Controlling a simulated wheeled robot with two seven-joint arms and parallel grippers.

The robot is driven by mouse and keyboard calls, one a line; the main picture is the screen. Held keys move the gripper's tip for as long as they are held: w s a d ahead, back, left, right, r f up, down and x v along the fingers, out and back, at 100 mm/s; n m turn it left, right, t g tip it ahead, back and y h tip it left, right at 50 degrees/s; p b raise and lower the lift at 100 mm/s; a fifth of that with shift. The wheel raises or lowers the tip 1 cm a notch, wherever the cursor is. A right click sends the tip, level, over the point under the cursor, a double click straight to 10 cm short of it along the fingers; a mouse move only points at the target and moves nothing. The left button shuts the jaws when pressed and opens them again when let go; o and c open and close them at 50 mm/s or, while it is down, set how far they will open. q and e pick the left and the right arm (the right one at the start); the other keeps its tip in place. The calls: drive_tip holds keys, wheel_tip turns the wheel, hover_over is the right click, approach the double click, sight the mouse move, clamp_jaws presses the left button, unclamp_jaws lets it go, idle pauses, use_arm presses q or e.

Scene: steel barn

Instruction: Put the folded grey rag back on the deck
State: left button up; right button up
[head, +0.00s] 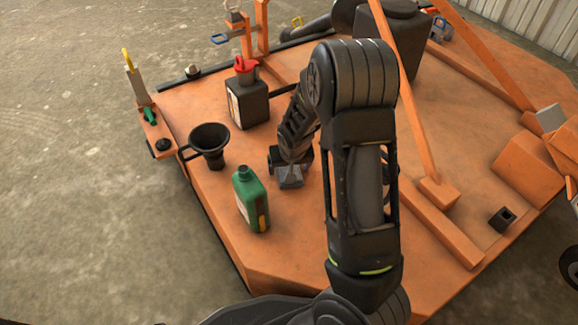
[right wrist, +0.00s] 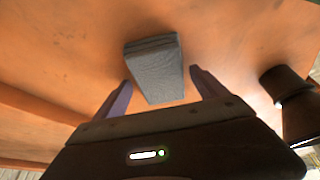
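The folded grey rag (head: 289,179) is at the orange deck (head: 300,225), between the green bottle and the black arm in the head view. In the right wrist view the rag (right wrist: 158,75) is a layered grey block in front of my right gripper (right wrist: 162,78). The two fingers are spread, one on each side of the rag, with visible gaps to it. In the head view my right gripper (head: 288,166) points down at the rag and is partly hidden by its own wrist. Whether the rag's underside touches the deck is hard to tell. My left gripper is not in view.
A green bottle (head: 251,200) and a black funnel (head: 209,144) stand left of the rag. A dark red-capped container (head: 247,97) stands behind. An orange diagonal bar (head: 408,95) rises to the right of my arm. Bare deck lies in front of the rag.

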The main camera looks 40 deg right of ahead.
drive_tip(key=shift+r, duration=0.45)
use_arm(q)
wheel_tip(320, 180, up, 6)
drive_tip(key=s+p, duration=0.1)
drive_tip(key=p, duration=0.5)
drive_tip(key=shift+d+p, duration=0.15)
drive_tip(key=shift+p, duration=0.25)
use_arm(e)
drive_tip(key=v, duration=1.1)
drive_tip(key=shift+s+r, duration=0.15)
drive_tip(key=shift+r, duration=0.05)
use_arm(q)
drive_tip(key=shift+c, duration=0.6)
use_arm(e)
drive_tip(key=shift+f, duration=0.1)
